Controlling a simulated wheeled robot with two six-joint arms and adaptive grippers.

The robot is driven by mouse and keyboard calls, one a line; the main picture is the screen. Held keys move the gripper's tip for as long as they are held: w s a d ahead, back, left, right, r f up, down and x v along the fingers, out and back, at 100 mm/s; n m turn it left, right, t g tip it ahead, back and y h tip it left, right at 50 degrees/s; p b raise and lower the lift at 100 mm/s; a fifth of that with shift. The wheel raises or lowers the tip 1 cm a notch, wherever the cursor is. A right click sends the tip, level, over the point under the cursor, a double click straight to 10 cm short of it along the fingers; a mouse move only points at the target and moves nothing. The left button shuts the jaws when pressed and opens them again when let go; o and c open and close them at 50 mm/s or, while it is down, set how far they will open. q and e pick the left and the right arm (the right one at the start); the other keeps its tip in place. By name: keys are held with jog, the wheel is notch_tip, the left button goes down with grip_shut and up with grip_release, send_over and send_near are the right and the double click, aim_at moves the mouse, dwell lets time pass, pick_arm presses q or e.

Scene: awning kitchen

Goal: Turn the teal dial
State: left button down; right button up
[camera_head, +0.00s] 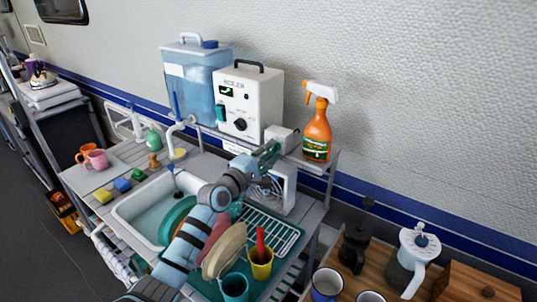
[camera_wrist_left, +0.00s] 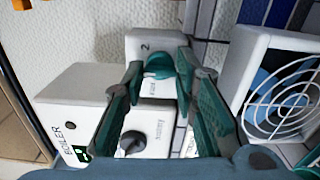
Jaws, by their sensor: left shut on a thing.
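The teal dial (camera_wrist_left: 158,64) sits on the front of a small white box (camera_wrist_left: 150,45) in the left wrist view. My left gripper (camera_wrist_left: 160,74) has its two teal-lined fingers on either side of the dial and is shut on it. In the head view the left gripper (camera_head: 268,152) reaches up to the same white box (camera_head: 284,134), which stands on the shelf between the boiler and the spray bottle. The dial is hidden behind the fingers there. My right gripper is not in view.
The white boiler (camera_head: 262,95) with a dark knob (camera_head: 240,124) stands left of the box. An orange spray bottle (camera_head: 317,130) stands close on its right. A white fan (camera_head: 284,190) is below the shelf. Cups, plates and a sink (camera_head: 125,211) lie under my arm.

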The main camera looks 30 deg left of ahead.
pick_arm(q)
jog(key=m+b, duration=0.2)
jog(key=m, duration=0.4)
jog(key=m+b, duration=0.2)
jog(key=m, duration=0.2)
jog(key=shift+m, duration=0.3)
jog(key=shift+m+b, duration=0.3)
jog(key=shift+m, duration=0.8)
jog(key=c, duration=1.3)
grip_release()
jog(key=shift+w, duration=0.1)
jog(key=s, duration=0.4)
jog(key=s+a, duration=0.1)
jog(key=s, duration=0.7)
jog(key=shift+a, duration=0.35)
